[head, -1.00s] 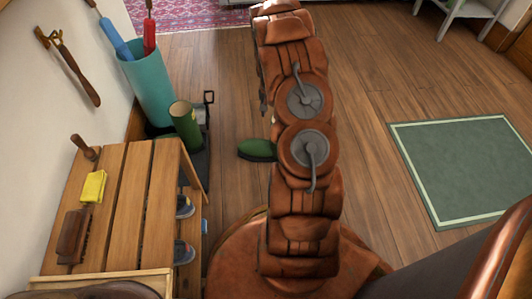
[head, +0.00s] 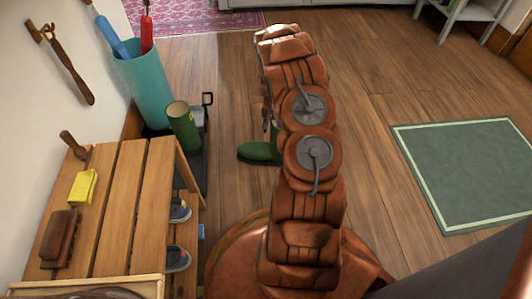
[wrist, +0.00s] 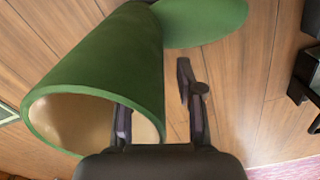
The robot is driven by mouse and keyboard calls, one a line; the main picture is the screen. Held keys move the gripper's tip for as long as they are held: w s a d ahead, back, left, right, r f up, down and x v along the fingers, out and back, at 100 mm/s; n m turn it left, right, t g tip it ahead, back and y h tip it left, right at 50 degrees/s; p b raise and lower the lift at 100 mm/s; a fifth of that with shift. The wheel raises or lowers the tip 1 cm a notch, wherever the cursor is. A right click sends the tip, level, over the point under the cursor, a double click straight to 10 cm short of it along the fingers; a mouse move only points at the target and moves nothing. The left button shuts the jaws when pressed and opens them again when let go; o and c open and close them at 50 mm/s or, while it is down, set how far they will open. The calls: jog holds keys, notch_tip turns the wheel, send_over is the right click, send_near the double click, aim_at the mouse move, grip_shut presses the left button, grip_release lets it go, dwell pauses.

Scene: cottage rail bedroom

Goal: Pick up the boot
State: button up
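A green boot (head: 260,152) stands on the wood floor in the head view, toe to the left, its shaft partly hidden behind my arm. In the wrist view the boot (wrist: 95,70) fills the left side, with its pale-lined opening facing the camera and its foot at the top. My gripper (wrist: 160,122) is open at the boot's top rim. The left finger appears inside the opening and the right finger outside, with the rim wall between them. Floor shows between the rim and the right finger, so the fingers are not closed on it.
A second green boot (head: 182,126) stands in a dark tray left of my arm. A wooden shoe bench (head: 110,205) with brushes is at the left. A teal umbrella bin (head: 146,88) stands behind. A green rug (head: 465,170) lies right on open floor.

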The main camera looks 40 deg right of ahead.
jog(key=shift+c, duration=0.4)
grip_shut()
dwell(0.4)
